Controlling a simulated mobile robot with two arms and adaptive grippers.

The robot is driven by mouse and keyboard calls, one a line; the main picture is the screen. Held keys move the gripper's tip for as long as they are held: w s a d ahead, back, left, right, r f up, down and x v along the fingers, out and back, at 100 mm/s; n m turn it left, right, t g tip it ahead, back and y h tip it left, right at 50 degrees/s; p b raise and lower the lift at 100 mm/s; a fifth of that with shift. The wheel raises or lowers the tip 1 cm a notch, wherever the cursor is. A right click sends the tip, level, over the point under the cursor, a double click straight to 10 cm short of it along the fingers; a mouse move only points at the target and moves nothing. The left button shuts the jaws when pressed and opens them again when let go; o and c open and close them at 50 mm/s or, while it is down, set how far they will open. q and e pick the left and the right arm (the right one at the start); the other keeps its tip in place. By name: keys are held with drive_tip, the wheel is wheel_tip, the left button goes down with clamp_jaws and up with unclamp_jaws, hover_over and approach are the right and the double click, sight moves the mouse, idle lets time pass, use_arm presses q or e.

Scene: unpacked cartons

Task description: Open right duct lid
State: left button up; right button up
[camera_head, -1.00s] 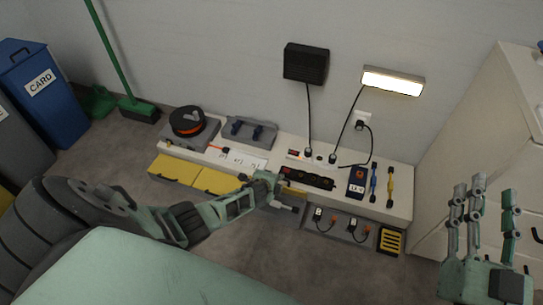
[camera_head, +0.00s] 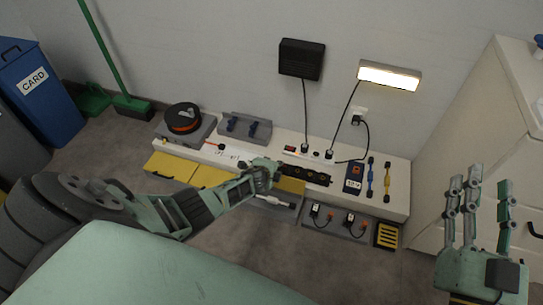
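Yellow duct lids line the front of the low white bench: a left one (camera_head: 170,165), a middle one (camera_head: 211,177) and a right one (camera_head: 291,185), partly hidden by my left gripper. My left gripper (camera_head: 266,172) is over the bench front at the left end of the right lid. Its fingers overlap the lid in the picture; I cannot tell whether they touch or grip it. My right gripper (camera_head: 474,190) is raised at the far right with its fingers spread, open and empty, away from the bench.
A black power strip (camera_head: 306,176) lies behind the right lid. A grey tray with plugs (camera_head: 333,219) hangs at the front right, beside a yellow slotted box (camera_head: 387,236). A white cabinet (camera_head: 463,130) stands right; a cable reel (camera_head: 183,119) sits left. Floor in front is clear.

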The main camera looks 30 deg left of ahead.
use_arm(q)
drive_tip(key=shift+o, duration=0.9)
drive_tip(key=shift+s, duration=0.15)
drive_tip(key=shift+o, duration=0.4)
drive_tip(key=shift+s+f, duration=0.15)
drive_tip(key=shift+f, duration=0.1)
drive_tip(key=v, duration=1.2)
